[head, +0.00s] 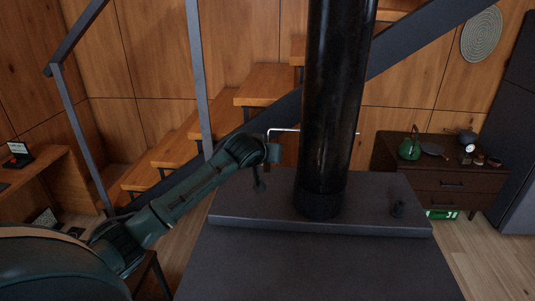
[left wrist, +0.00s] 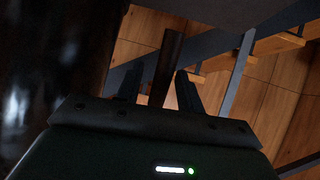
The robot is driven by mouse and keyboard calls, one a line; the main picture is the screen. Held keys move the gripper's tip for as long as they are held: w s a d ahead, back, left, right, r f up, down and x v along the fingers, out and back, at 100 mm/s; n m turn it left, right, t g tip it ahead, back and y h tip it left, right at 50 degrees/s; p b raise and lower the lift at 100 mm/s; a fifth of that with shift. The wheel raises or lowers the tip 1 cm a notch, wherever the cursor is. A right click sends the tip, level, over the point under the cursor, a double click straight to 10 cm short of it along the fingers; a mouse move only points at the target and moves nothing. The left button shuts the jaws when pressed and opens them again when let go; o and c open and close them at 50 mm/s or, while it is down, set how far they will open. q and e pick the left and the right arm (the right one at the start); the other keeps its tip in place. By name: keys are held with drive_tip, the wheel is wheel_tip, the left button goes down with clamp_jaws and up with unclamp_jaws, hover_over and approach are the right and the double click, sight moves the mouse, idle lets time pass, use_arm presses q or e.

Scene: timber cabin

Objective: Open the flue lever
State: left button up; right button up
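The black flue pipe (head: 335,90) rises from the stove top, and its dark side fills the left of the left wrist view (left wrist: 45,60). A thin pale metal flue lever (head: 284,130) sticks out to the pipe's left and bends down at its end. My left gripper (head: 271,152) is at that bent end, left of the pipe. In the left wrist view, the two fingers (left wrist: 160,90) stand apart with a dark brown rod, apparently the lever's handle (left wrist: 170,60), between them. Gaps show beside it; contact cannot be told. My right gripper is out of view.
A staircase (head: 270,84) with a dark railing stands behind. A cabinet (head: 450,185) at right holds a green kettle (head: 410,146).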

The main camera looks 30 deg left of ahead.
use_arm(q)
drive_tip(key=b+v, duration=0.1)
drive_tip(key=v, duration=1.2)
drive_tip(key=shift+c, duration=0.3)
